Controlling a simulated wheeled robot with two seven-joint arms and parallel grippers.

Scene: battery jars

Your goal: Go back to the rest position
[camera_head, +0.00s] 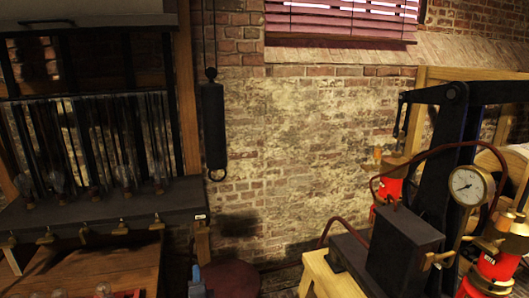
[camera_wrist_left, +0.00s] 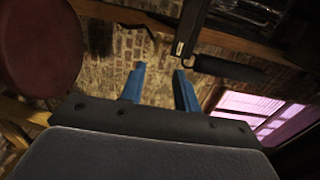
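My left gripper (camera_wrist_left: 160,77) shows in the left wrist view with its two blue fingers apart and nothing between them; only brick wall is behind the gap. In the head view only a small blue part of it (camera_head: 197,284) shows at the bottom edge, left of centre, in front of the dark red round seat (camera_head: 230,281). My right gripper is in neither view.
A rack of glass jars with brass taps (camera_head: 46,237) stands at left above a wooden bench (camera_head: 75,272). A dark cylinder (camera_head: 213,125) hangs on the brick wall. At right stand a black machine (camera_head: 402,248), a gauge (camera_head: 468,186) and red canisters (camera_head: 494,262).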

